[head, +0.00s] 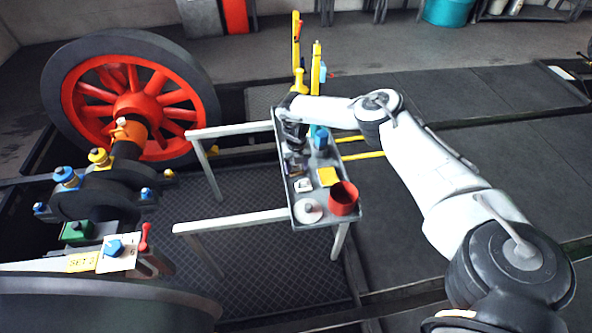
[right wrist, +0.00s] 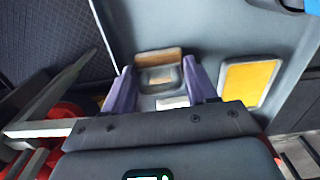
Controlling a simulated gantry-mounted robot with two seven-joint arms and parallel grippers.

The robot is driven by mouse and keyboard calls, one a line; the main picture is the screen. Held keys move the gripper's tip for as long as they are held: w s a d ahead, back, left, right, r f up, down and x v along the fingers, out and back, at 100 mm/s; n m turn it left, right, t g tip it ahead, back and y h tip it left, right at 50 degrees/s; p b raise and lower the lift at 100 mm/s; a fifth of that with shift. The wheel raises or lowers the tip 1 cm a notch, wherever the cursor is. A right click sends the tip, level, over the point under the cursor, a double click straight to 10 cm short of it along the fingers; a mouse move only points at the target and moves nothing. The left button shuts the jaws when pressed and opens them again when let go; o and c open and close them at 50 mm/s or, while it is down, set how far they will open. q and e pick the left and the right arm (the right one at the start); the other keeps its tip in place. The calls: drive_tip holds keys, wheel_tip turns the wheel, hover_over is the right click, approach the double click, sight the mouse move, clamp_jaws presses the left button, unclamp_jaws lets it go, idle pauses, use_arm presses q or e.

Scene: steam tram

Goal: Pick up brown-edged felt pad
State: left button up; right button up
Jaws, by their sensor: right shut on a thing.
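The brown-edged felt pad (right wrist: 158,76) shows in the right wrist view as a small grey piece with a brown strip along its far edge. It lies between the two purple fingers of my right gripper (right wrist: 160,68), which is shut on it. In the head view my right gripper (head: 293,163) is over the left part of the grey tray (head: 325,220); the pad is too small and covered to make out clearly there. Whether the pad still touches the tray I cannot tell. My left gripper is not in view.
On the tray are a yellow pad (head: 328,177), a red cup (head: 343,198), a pale disc (head: 307,211) and a blue item (head: 320,138). A large red-spoked wheel (head: 135,105) stands at left. Yellow posts (head: 315,68) rise behind the tray.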

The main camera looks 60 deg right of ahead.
drive_tip(key=shift+r, duration=0.15)
drive_tip(key=shift+r+p, duration=0.55)
wheel_tip(320, 180, up, 4)
drive_tip(key=p, duration=0.2)
drive_tip(key=shift+f+p, duration=0.25)
drive_tip(key=shift+p, duration=0.05)
drive_tip(key=s+d+r+p, duration=0.2)
drive_tip(key=s+r+p, duration=0.1)
drive_tip(key=s, duration=0.2)
drive_tip(key=s+d+r+p, duration=0.2)
drive_tip(key=s+r+p, duration=0.1)
drive_tip(key=s, duration=0.2)
drive_tip(key=shift+s+d, duration=0.25)
drive_tip(key=shift+s, duration=0.15)
